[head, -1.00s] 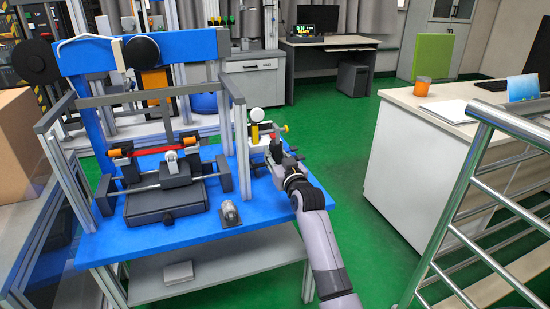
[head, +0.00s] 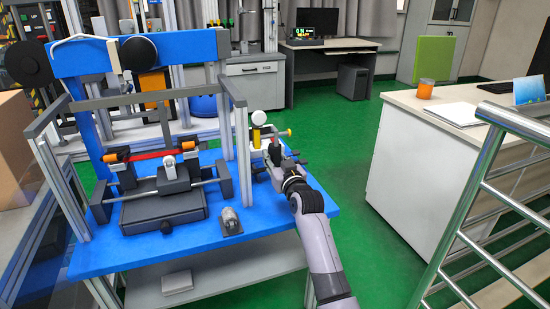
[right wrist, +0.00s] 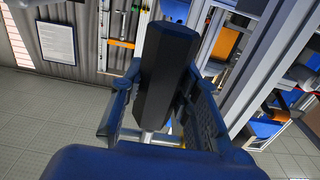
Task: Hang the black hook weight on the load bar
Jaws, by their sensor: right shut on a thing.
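My right gripper (head: 275,158) is at the right edge of the blue bench in the head view, beside the tower frame. In the right wrist view its two blue-black fingers (right wrist: 162,120) are shut around a black six-sided body, which I take for the black hook weight (right wrist: 163,75). Its hook cannot be made out. A bar with orange ends and a red band (head: 152,154) lies across the tower's front, left of the gripper. I cannot tell whether this is the load bar. My left gripper is not in view.
The blue bench (head: 265,222) carries a dark base block (head: 163,211) and a small grey metal piece (head: 230,221). A white ball-topped post (head: 259,118) and a yellow knob (head: 287,132) stand close to the gripper. A metal railing (head: 495,155) is at the right, with green floor between.

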